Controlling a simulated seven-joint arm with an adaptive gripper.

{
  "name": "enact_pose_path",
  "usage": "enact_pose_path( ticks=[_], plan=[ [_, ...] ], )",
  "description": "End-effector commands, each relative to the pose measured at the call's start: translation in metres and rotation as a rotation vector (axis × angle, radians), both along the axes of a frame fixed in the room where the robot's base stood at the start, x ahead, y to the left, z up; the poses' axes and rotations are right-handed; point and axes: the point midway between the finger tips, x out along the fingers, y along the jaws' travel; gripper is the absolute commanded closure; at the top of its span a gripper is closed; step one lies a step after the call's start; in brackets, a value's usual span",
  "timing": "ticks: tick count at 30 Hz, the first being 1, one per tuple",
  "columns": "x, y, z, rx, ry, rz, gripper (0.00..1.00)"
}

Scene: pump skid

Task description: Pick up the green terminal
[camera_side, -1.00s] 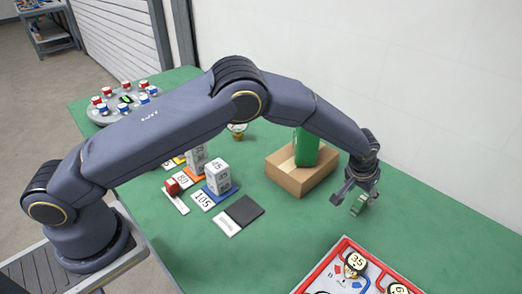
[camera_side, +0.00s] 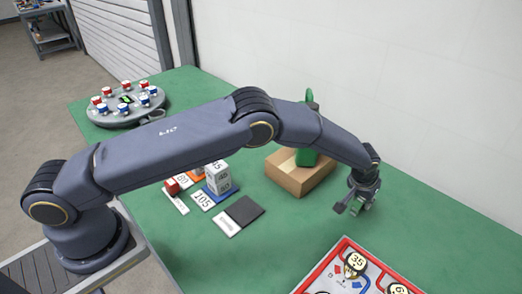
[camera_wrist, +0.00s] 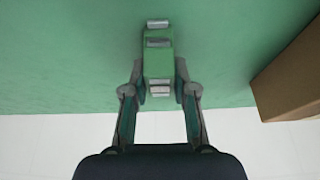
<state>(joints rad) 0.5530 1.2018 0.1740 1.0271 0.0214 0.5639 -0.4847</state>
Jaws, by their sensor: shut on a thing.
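The green terminal (camera_wrist: 158,62) is a small green block with silvery metal ends. In the wrist view it lies between my two fingers, lengthwise away from the palm. My gripper (camera_wrist: 158,88) is shut on it near its closer end. In the side view my gripper (camera_side: 357,205) is low over the green table at the right, beside the cardboard box. There the terminal is mostly hidden by the fingers, and I cannot tell whether it touches the table.
A red-framed board (camera_side: 345,250) with round gauges lies at the front. Numbered blocks (camera_side: 218,178) stand further left. A round tray (camera_side: 105,112) is at the far left.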

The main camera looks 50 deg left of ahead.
Motion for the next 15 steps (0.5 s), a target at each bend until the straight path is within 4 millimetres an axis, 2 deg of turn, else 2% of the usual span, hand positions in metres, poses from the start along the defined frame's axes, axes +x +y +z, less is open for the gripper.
enact_pose_path(
  ticks=[1,5,15],
  plan=[
    [0.0000,0.0001,0.0000,0.000,0.000,0.000,0.88],
    [0.0000,0.0001,0.0000,0.000,0.000,0.000,1.00],
    [0.0001,0.0000,0.0015,0.000,0.000,0.000,1.00]
  ],
)
